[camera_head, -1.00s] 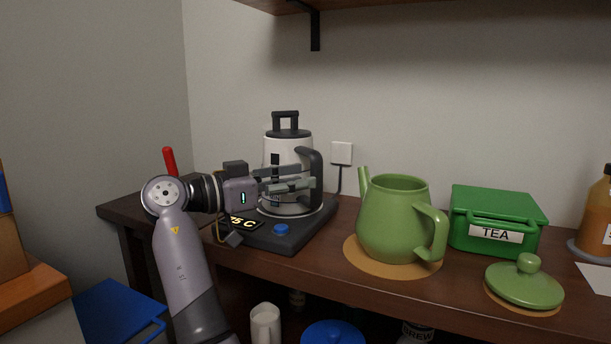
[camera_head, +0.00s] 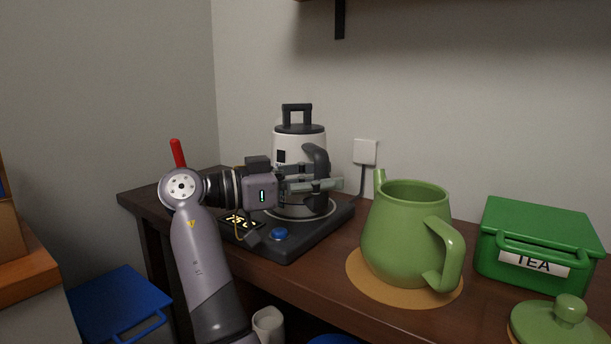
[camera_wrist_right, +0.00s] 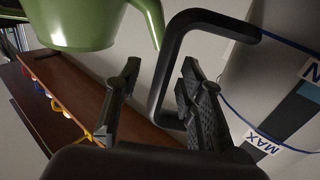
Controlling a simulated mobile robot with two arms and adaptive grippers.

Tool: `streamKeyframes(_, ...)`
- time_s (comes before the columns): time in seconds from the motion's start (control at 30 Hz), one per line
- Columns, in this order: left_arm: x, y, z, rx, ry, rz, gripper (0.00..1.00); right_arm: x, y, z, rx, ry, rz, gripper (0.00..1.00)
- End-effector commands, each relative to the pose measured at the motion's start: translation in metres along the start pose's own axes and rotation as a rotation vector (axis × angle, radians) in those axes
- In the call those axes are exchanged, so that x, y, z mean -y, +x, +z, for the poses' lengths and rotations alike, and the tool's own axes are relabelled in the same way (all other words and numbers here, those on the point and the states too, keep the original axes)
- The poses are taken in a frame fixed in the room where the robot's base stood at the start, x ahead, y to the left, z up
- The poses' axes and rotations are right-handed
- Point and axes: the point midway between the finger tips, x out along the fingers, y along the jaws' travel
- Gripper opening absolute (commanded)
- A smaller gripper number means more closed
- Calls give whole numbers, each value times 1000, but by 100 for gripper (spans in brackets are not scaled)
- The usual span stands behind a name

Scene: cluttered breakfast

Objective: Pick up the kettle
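The kettle (camera_head: 299,149) is white with a black lid, a top grip and a black side handle (camera_head: 321,158). It stands upright on a dark base with a lit display and a blue button (camera_head: 280,233). My right gripper (camera_head: 327,180) is at the handle's height, with its fingertips reaching past the handle. In the right wrist view, the handle (camera_wrist_right: 162,78) passes between the open fingers (camera_wrist_right: 160,90). A gap shows at the left finger; the right finger is close to the handle, contact unclear. The kettle's body (camera_wrist_right: 268,88), with a MAX mark, is on the right. My left gripper is not in view.
A green teapot (camera_head: 402,235) stands on a round tan mat (camera_head: 365,283) right of the kettle. A green TEA box (camera_head: 540,228) and a green lid (camera_head: 558,322) are farther right. The wall is close behind. A red upright handle (camera_head: 177,153) is at left.

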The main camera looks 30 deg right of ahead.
Motion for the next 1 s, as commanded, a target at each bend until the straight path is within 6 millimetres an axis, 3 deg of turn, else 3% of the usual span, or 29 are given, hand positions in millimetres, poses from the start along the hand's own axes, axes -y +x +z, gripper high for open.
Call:
streamKeyframes(0.53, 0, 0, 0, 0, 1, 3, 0, 0, 0, 0, 0, -1, 0, 0)
streamKeyframes(1.0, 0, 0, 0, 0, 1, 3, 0, 0, 1, 0, 0, -1, 0, 0)
